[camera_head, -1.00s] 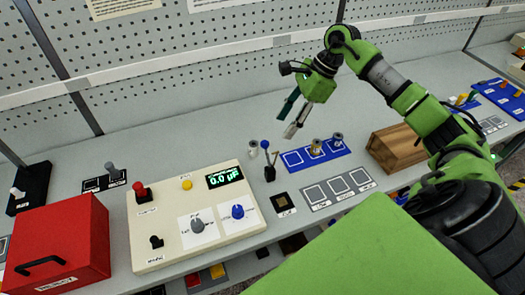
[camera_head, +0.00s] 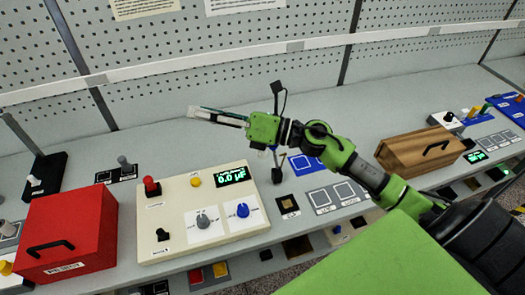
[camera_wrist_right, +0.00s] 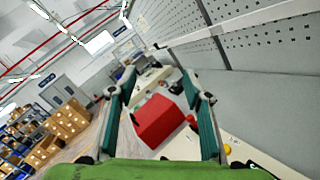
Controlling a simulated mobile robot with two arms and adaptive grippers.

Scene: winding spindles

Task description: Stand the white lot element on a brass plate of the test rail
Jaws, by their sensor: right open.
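My right gripper (camera_head: 196,112) is raised above the bench behind the beige meter console, its fingers pointing left. In the right wrist view the two teal fingers stand apart with nothing between them (camera_wrist_right: 160,82). I cannot pick out the white lot element for certain; my arm covers the bench near the blue tray (camera_head: 302,164), where small spools stood. A small dark tile with a brass-coloured square (camera_head: 288,205) lies right of the console, but I cannot tell whether it belongs to the test rail. My left gripper is out of view.
The beige console (camera_head: 160,247) reads 0.0 µF. A red box (camera_head: 68,225) stands left, also in the wrist view (camera_wrist_right: 158,122). A grey plate with several squares (camera_head: 336,198) and a wooden box (camera_head: 415,155) lie right. A perforated wall (camera_head: 230,60) rises behind.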

